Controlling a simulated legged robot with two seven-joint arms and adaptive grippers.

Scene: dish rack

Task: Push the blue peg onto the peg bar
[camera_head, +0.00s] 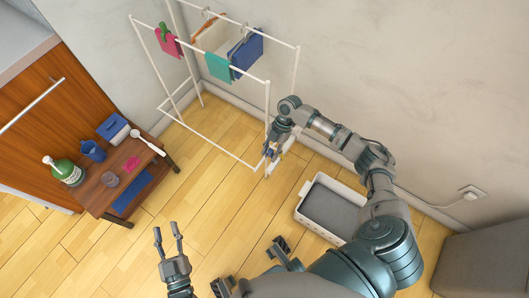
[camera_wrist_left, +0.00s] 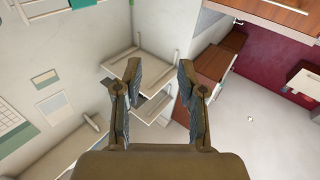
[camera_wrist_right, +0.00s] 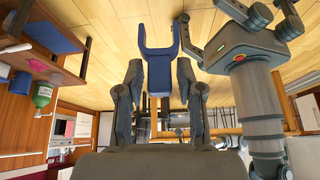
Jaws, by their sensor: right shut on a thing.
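My right gripper (camera_head: 270,150) is shut on the blue peg (camera_wrist_right: 159,72), a two-pronged clip. In the right wrist view the peg points away from the gripper with its prongs spread. In the head view my right gripper is by the right end of the white drying rack (camera_head: 267,110), near its lower corner. I cannot tell whether the peg touches any bar, or which bar is the peg bar. My left gripper (camera_head: 168,232) is open and empty above the floor; its spread fingers also show in the left wrist view (camera_wrist_left: 157,85).
Pink, teal and blue cloths (camera_head: 246,50) hang on the rack. A white basket (camera_head: 308,215) with a grey inside stands on the floor to the right. A low wooden table (camera_head: 108,196) at left holds a green bottle (camera_head: 63,171) and blue containers. Floor between is clear.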

